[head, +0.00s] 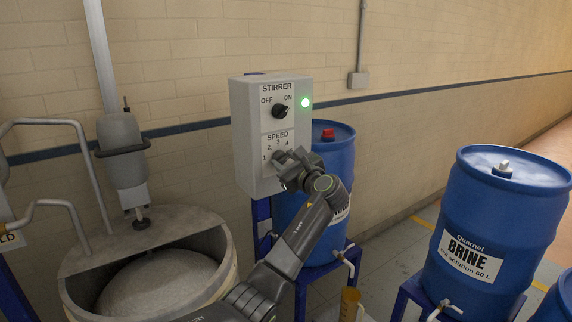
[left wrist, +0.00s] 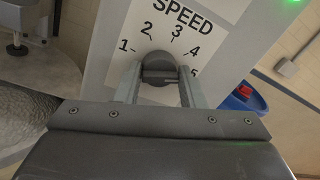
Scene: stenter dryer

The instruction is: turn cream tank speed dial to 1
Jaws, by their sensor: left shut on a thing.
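The speed dial (left wrist: 158,66) is a dark round knob below the word SPEED on a grey stirrer control box (head: 250,130). In the left wrist view, the numbers 1 to 5 arc around it. My left gripper (head: 284,172) is at the lower part of the box; in the left wrist view its two fingers (left wrist: 159,82) are shut on the dial, one on each side. The gripper hides the dial in the head view, and the dial's pointer is hidden, so its setting cannot be told. My right gripper is not in view.
Above, the stirrer switch (head: 280,111) points toward ON and a green lamp (head: 306,102) glows. A round tank (head: 222,270) with a stirrer motor (head: 122,150) stands at left. Blue barrels stand at right, one labelled BRINE (head: 452,215), one behind my left arm (head: 335,160).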

